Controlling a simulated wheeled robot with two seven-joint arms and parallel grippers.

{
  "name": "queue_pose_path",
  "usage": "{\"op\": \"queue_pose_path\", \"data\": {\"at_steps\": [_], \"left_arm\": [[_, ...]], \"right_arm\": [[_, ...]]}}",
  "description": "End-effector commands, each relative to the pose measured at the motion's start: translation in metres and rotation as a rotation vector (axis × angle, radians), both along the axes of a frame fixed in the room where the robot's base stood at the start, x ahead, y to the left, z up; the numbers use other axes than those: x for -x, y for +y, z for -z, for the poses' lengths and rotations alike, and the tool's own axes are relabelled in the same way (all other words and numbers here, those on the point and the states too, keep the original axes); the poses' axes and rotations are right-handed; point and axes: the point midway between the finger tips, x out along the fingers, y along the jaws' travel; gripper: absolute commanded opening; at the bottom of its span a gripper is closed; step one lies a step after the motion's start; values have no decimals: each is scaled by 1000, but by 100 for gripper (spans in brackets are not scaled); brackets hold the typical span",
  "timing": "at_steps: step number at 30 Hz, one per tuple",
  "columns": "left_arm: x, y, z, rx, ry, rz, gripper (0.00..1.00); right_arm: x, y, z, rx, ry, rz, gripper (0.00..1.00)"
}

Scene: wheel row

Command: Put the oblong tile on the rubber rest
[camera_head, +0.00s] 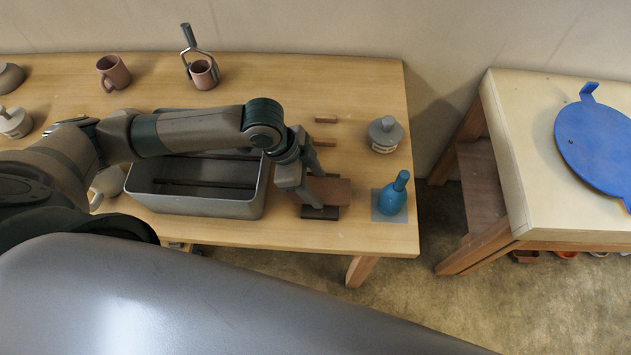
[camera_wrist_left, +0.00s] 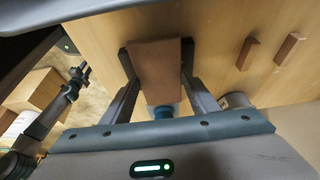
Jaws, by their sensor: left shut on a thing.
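The oblong tile (camera_head: 334,190) is a flat reddish-brown slab. My left gripper (camera_head: 304,200) is shut on it near the front right of the table. In the left wrist view the tile (camera_wrist_left: 158,68) sits between the two fingers. The rubber rest (camera_head: 320,213) is a dark flat pad on the table, under the gripper and tile, partly covered by them. I cannot tell whether the tile touches it. What looks like my right gripper (camera_wrist_left: 80,73) shows small at the left of the left wrist view; its jaws are unclear.
A blue bottle-shaped thing (camera_head: 393,196) stands on a grey-blue square just right of the tile. A grey knobbed thing (camera_head: 384,133) and two small wooden blocks (camera_head: 325,120) (camera_head: 323,142) lie behind. A grey metal bin (camera_head: 196,199) stands left of the gripper.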

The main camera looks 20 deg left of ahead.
Motion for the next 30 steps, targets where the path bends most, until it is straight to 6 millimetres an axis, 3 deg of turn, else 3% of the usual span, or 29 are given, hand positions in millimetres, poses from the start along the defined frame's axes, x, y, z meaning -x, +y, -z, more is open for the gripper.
{"op": "queue_pose_path", "data": {"at_steps": [17, 18, 20, 30], "left_arm": [[0, 0, 10, 1, -1, 1, 20], [0, 0, 9, 1, -1, 1, 59], [0, 0, 9, 1, -1, 1, 73], [0, 0, 9, 0, 0, 0, 76]], "right_arm": [[0, 2, 3, -2, -1, 1, 31], [0, 3, 3, -2, -1, 1, 31], [0, 3, 2, -2, -1, 1, 31], [0, 2, 3, -2, -1, 2, 31]]}}
